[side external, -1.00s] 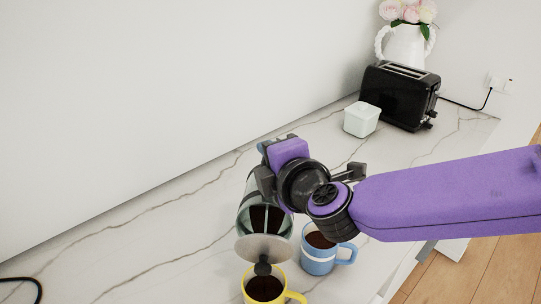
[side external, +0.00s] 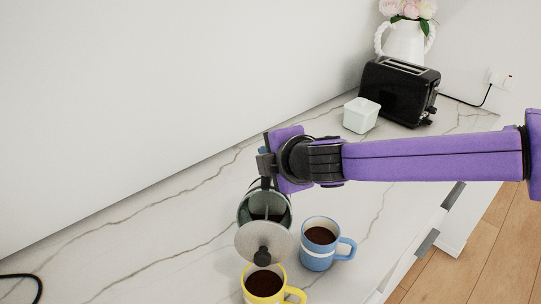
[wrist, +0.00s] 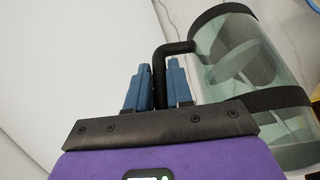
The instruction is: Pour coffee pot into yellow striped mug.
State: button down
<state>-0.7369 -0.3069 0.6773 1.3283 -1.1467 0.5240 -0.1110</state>
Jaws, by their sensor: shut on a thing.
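The coffee pot (side external: 282,209) is a glass press with a metal lid and a black knob. It is tilted in the side view, its lid facing down toward the camera, above the yellow striped mug. A little dark liquid shows inside. The yellow striped mug (side external: 246,292) stands at the bottom edge, partly cut off, with dark coffee in it. The lid's knob overlaps the mug's far rim; I cannot tell whether they touch. My gripper (wrist: 158,85) is shut on the pot's black handle (wrist: 160,62). The pot's glass (wrist: 215,70) fills the wrist view's right side.
A blue striped mug (side external: 316,260) with dark coffee stands close to the right of the pot.

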jog(key=shift+w+f+m+g, duration=0.15)
jog(key=shift+w+f+g, duration=0.3)
jog(key=shift+f+g, duration=0.25)
jog(key=shift+w+f+m+g, duration=0.15)
jog(key=shift+w+f+g, duration=0.3)
jog(key=shift+f+g, duration=0.25)
jog(key=shift+h, duration=0.3)
jog(key=shift+r+m+g, duration=0.15)
jog(key=shift+r+g, duration=0.1)
jog(key=shift+g, duration=0.4)
jog(key=shift+r+m+g, duration=0.15)
jog(key=shift+r+g, duration=0.05)
jog(key=shift+g, duration=0.45)
jog(key=shift+r, duration=0.1)
